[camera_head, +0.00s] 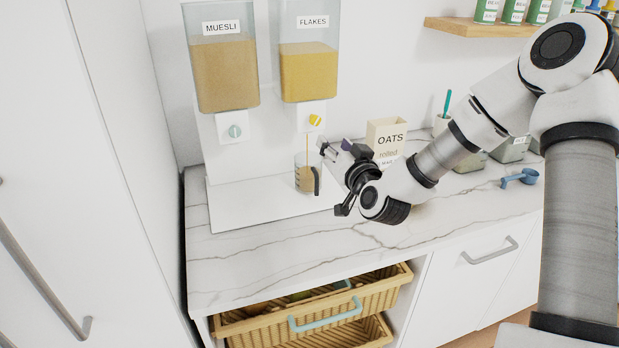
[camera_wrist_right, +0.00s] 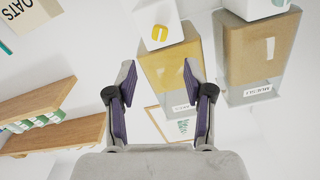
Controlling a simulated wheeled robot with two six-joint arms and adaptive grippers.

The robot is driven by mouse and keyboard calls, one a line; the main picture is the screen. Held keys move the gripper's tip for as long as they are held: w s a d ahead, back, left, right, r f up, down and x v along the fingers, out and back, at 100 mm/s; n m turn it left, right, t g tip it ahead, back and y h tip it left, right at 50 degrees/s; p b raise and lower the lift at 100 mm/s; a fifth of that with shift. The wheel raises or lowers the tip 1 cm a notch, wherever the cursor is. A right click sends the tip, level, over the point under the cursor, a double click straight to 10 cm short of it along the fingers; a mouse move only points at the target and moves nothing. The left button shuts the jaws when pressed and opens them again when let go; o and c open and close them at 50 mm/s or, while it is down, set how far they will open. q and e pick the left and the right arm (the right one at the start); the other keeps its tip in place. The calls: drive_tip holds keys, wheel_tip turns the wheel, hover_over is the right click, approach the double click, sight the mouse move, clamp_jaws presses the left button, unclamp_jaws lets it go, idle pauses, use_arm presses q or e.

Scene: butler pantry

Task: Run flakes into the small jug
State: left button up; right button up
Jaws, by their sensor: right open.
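The flakes dispenser (camera_head: 309,75) holds yellow flakes behind its FLAKES label. Its yellow knob (camera_head: 315,120) sits tilted on the white outlet block. A thin tan stream (camera_head: 307,146) runs from the outlet down into the small jug (camera_head: 304,178). The clear jug stands upright below, with brownish contents and a dark handle on its right. My right gripper (camera_head: 337,153) is open and empty, just right of the stream and below the knob. In the right wrist view, the dispenser (camera_wrist_right: 170,80) and knob (camera_wrist_right: 159,35) show beyond the open fingers (camera_wrist_right: 159,78). My left gripper is out of view.
The muesli dispenser (camera_head: 224,75) with a teal knob (camera_head: 235,131) stands at the left. An oats box (camera_head: 387,138) stands behind my right arm, with a blue scoop (camera_head: 520,178) farther right. A wicker drawer (camera_head: 380,292) sticks out below the counter. The front counter (camera_head: 270,250) is clear.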

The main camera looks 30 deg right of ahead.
drive_tip(key=n+p, duration=0.4)
drive_tip(key=n, duration=0.2)
approach(316, 122)
drive_tip(key=x, duration=0.2)
drive_tip(key=p+x, duration=0.2)
drive_tip(key=x, duration=0.4)
drive_tip(key=shift+w+d, duration=0.15)
drive_tip(key=shift+w, duration=0.65)
drive_tip(key=shift+s, duration=0.1)
drive_tip(key=shift+c, duration=1.1)
clamp_jaws()
